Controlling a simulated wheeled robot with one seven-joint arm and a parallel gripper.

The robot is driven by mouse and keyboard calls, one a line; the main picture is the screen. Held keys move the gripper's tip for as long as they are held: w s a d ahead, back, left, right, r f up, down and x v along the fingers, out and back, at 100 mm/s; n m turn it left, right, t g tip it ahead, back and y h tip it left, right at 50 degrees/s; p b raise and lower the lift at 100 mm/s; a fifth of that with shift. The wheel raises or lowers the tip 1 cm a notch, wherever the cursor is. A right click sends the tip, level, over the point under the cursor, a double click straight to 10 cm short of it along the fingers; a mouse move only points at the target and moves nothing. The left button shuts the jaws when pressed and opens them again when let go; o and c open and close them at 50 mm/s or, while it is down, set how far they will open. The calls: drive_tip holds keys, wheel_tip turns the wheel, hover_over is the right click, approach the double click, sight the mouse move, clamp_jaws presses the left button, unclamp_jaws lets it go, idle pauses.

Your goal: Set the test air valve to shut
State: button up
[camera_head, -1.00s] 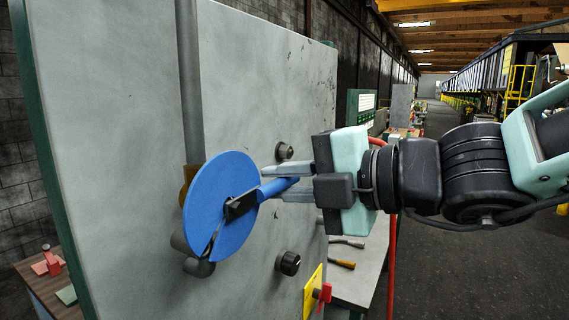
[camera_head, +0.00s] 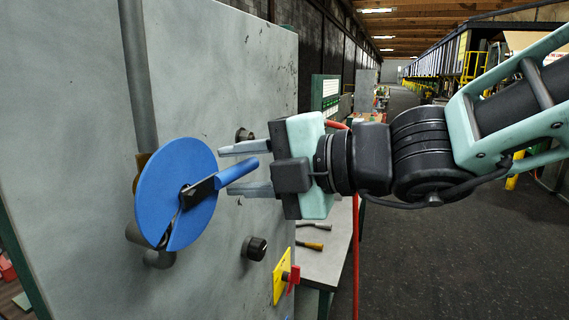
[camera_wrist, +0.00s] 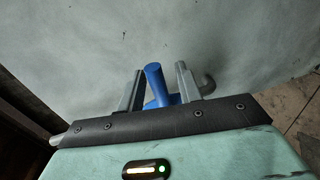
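The test air valve appears to be the blue disc (camera_head: 160,190) with a slot and a lever, on a pipe on the grey panel. Its blue lever handle (camera_head: 236,173) points right and slightly up from a black arm (camera_head: 199,192) at the disc's middle. My gripper (camera_head: 226,170) is open, with one finger above the handle and one below it, and gaps show on both sides. In the wrist view the blue handle (camera_wrist: 154,78) stands between the two spread fingers (camera_wrist: 158,85), and the disc is mostly hidden behind my gripper. I see no readable marking for shut.
The grey panel (camera_head: 85,110) fills the left. A black knob (camera_head: 254,248), a round grey fitting (camera_head: 244,135) and a yellow plate (camera_head: 282,275) with a red handle sit on it. A bench (camera_head: 325,262) with tools and a red upright pipe (camera_head: 356,250) stand behind. Floor at right is clear.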

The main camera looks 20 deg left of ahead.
drive_tip(key=b+v, duration=0.3)
drive_tip(key=v, duration=1.4)
drive_tip(key=shift+d, duration=0.2)
drive_tip(key=shift+r, duration=0.1)
drive_tip(key=s+d+f+n+g+h+b, duration=0.1)
drive_tip(key=s+d+f+n+h+b, duration=0.15)
drive_tip(key=f+n, duration=0.5)
drive_tip(key=s+d+f+n+g+h+b, duration=0.1)
drive_tip(key=s+f+n+h+b, duration=0.15)
drive_tip(key=f+n, duration=0.55)
drive_tip(key=s+d+f+n+g+h+b, duration=0.1)
drive_tip(key=s+f+n+h+b, duration=0.2)
drive_tip(key=f+n, duration=0.45)
drive_tip(key=s+d+f+n+t+h+b, duration=0.1)
drive_tip(key=d+f+n+h, duration=0.2)
drive_tip(key=f+n, duration=0.5)
drive_tip(key=s+d+f+n+h+b, duration=0.1)
drive_tip(key=d+f+n+h, duration=0.3)
drive_tip(key=n, duration=1)
drive_tip(key=shift+d+f+t+b, duration=0.4)
drive_tip(key=shift+d+f+b, duration=0.55)
drive_tip(key=shift+f, duration=1.1)
